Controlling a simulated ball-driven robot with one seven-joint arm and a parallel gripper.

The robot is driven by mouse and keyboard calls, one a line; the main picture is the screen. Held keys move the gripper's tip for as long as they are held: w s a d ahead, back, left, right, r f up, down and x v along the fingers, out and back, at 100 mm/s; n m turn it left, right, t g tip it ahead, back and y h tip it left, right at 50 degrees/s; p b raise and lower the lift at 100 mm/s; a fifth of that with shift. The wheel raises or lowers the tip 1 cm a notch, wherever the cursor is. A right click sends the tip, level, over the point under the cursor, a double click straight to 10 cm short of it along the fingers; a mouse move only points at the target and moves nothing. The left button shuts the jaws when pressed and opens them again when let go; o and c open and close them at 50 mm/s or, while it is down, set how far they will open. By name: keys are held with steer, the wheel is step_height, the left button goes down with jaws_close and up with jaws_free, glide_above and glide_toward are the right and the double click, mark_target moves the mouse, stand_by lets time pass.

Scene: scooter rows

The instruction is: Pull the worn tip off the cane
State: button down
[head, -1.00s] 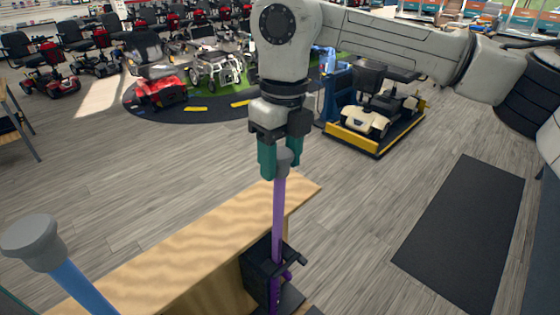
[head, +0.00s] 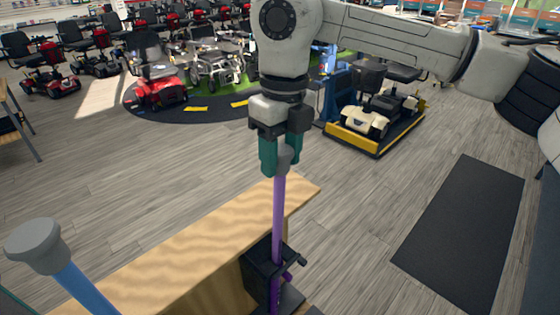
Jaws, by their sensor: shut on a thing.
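The purple cane (head: 278,215) stands upright, its lower part in a black clamp (head: 262,272) at the end of a wooden bench. The grey worn tip (head: 285,158) is on the cane's upper end. My gripper (head: 281,157) points down with its green fingers around the tip and is shut on it. The fingers hide part of the tip, and the tip still meets the purple shaft.
The wooden bench top (head: 190,245) runs to the lower left. A blue cane with a grey tip (head: 38,245) rises at the lower left. A dark mat (head: 465,230) lies on the floor at right. A scooter on a yellow-edged platform (head: 372,135) stands behind.

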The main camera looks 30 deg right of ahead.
mark_target(281, 149)
steer(key=shift+d+r+p, duration=0.1)
steer(key=shift+r+p, duration=1.3)
steer(key=shift+r, duration=1.1)
steer(key=shift+r+p, duration=1.5)
steer(key=shift+r, duration=1)
steer(key=shift+d, duration=0.1)
